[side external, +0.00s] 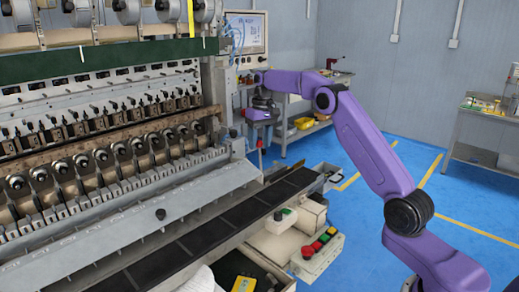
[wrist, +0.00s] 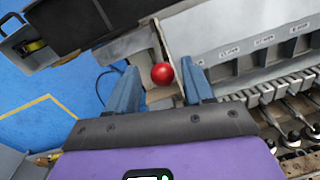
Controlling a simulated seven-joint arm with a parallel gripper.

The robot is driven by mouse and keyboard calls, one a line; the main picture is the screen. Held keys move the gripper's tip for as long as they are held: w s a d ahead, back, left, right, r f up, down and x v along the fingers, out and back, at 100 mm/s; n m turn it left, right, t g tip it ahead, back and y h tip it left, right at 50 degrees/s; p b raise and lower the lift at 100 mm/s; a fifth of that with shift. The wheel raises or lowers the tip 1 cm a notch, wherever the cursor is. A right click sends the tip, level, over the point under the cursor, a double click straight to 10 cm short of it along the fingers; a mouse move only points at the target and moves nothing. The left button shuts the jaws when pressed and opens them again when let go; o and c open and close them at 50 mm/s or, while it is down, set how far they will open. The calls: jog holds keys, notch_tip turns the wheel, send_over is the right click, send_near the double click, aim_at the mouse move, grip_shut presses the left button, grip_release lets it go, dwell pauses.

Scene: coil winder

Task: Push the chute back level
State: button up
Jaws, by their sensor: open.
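In the wrist view a labelled grey panel (wrist: 235,40) runs to the upper right. My gripper (side external: 260,138) hangs at the machine's right end, beyond the panel's end. In the wrist view my gripper (wrist: 159,68) is open, with a red ball knob (wrist: 162,74) showing between its two blue-grey fingers. I cannot tell whether the fingers touch the knob.
A control box with a red button (side external: 307,252) stands in front of the belt. A monitor (side external: 245,35) is behind my gripper. Rows of spindles (wrist: 295,130) lie at the wrist view's right. Open blue floor (side external: 365,195) is at the right; a bench (side external: 485,140) is farther off.

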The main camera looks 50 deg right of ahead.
jog(key=shift+d+r, duration=0.15)
jog(key=shift+r, duration=1.7)
jog(key=shift+a, duration=0.3)
jog(key=s+a+n, duration=0.7)
jog(key=s+a, duration=0.9)
jog(key=a, duration=0.5)
jog(key=s+a+f+n, duration=0.2)
jog(key=s+n, duration=0.2)
jog(key=s, duration=1.3)
jog(key=s+d+f+n, duration=0.1)
jog(key=s+d+f, duration=0.1)
jog(key=s, duration=0.4)
jog(key=s+d+f+n, duration=0.2)
jog(key=s+d+f, duration=0.1)
jog(key=s, duration=0.3)
jog(key=shift+s+n, duration=0.3)
jog(key=shift+s, duration=0.05)
